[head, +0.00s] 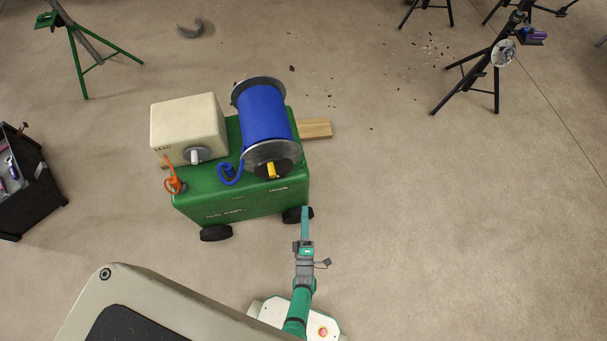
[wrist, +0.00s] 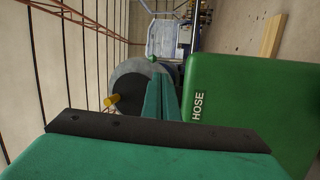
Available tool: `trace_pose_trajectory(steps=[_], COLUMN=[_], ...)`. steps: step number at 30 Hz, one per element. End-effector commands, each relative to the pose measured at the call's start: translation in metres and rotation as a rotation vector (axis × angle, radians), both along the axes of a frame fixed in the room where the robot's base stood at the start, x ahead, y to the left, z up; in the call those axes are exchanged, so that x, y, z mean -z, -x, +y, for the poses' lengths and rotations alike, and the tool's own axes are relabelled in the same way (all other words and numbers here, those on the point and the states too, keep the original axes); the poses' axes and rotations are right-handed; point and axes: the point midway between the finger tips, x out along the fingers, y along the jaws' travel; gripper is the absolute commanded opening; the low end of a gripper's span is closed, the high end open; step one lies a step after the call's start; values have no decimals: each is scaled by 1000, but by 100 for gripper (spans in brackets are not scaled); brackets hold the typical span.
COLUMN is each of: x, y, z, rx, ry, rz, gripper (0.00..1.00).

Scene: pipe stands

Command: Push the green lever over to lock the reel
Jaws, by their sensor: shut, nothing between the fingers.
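The reel (head: 263,113) is wound with blue hose between grey flanges and sits on top of the green cart (head: 240,205). A yellow handle (head: 271,170) sticks out of its near hub. In the wrist view the reel's grey flange (wrist: 125,70) and yellow handle (wrist: 112,101) show left of my fingers. A small green ball (wrist: 152,58), which looks like the green lever's knob, shows just beyond my fingertips; its arm is mostly hidden. I cannot pick out the lever in the head view. My gripper (head: 305,209) is shut and empty at the cart's near right corner, also seen in the wrist view (wrist: 164,80).
A cream box (head: 188,127) and an orange nozzle (head: 174,181) are at the cart's left. A wooden plank (head: 315,128) projects beyond its right side. A black bin (head: 35,190) stands far left. Pipe stands (head: 480,70) are at the back; floor to the right is clear.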

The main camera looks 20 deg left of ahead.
Motion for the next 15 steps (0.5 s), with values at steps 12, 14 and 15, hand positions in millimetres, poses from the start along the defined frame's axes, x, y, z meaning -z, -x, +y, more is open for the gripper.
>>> trace_pose_trajectory(steps=[12, 14, 15], x=[-2, -5, -7], y=[-32, -42, -49], z=[14, 18, 21], rx=[-13, -13, -13], ry=[61, 62, 61], rz=[-49, -48, -50], gripper=[0, 0, 0])
